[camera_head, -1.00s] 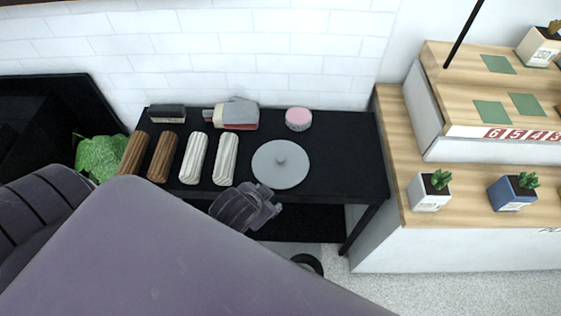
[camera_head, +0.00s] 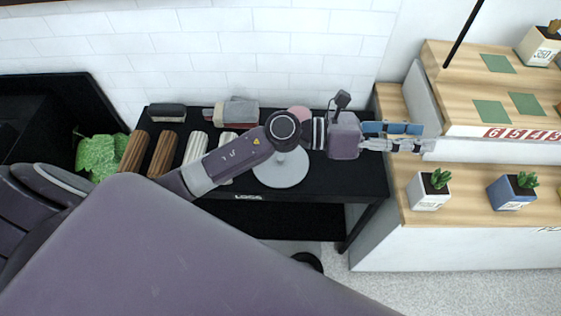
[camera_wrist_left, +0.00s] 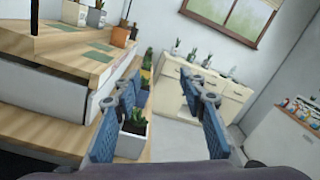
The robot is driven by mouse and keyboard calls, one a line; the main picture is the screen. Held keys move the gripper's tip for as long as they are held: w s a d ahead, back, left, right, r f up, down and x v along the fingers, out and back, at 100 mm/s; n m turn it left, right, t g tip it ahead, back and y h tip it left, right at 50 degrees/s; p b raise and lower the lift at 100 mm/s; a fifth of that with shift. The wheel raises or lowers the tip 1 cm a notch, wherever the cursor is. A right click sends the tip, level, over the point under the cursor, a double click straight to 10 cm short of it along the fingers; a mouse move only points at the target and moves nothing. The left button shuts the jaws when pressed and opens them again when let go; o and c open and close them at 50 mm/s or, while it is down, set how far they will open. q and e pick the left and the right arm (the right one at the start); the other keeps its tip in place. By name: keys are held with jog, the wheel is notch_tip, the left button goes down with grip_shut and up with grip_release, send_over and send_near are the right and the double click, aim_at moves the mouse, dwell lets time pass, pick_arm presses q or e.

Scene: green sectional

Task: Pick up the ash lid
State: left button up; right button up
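The ash lid is most likely the round grey disc (camera_head: 281,172) on the black table in the head view. My left forearm and wrist now cover its upper part, including the knob. My left gripper (camera_head: 408,138) is stretched out to the right, past the table's right end, in front of the wooden shelf unit. In the left wrist view its two blue-padded fingers (camera_wrist_left: 165,110) stand wide apart with nothing between them. The lid does not show in the left wrist view. My right gripper is not in view.
The black table (camera_head: 345,185) also holds brown and white rolled bundles (camera_head: 162,154), a dark brush (camera_head: 167,112) and a pink-topped round tin (camera_head: 299,112). A wooden shelf unit (camera_head: 408,214) with potted plants (camera_head: 430,190) stands close on the right. A white brick wall (camera_head: 220,45) is behind.

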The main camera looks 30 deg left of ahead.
pick_arm(q)
notch_tip(320, 180, down, 7)
jog(key=s+m+g+y, duration=0.2)
jog(key=m+g+y, duration=0.15)
jog(key=m, duration=0.35)
jog(key=m+g+y, duration=0.4)
jog(key=m+y, duration=0.2)
jog(key=y, duration=0.7)
send_over(280, 157)
jog(key=f, duration=1.1)
jog(key=shift+w+d+f, duration=0.1)
jog(key=shift+w+f, duration=0.1)
jog(key=shift+f, duration=0.3)
jog(key=f+p, duration=0.2)
jog(key=f, duration=0.4)
jog(key=shift+s+f+p, duration=0.15)
jog(key=shift+s+p, duration=0.05)
jog(key=shift+p, duration=0.1)
jog(key=shift+f, duration=0.3)
jog(key=shift+c, duration=0.5)
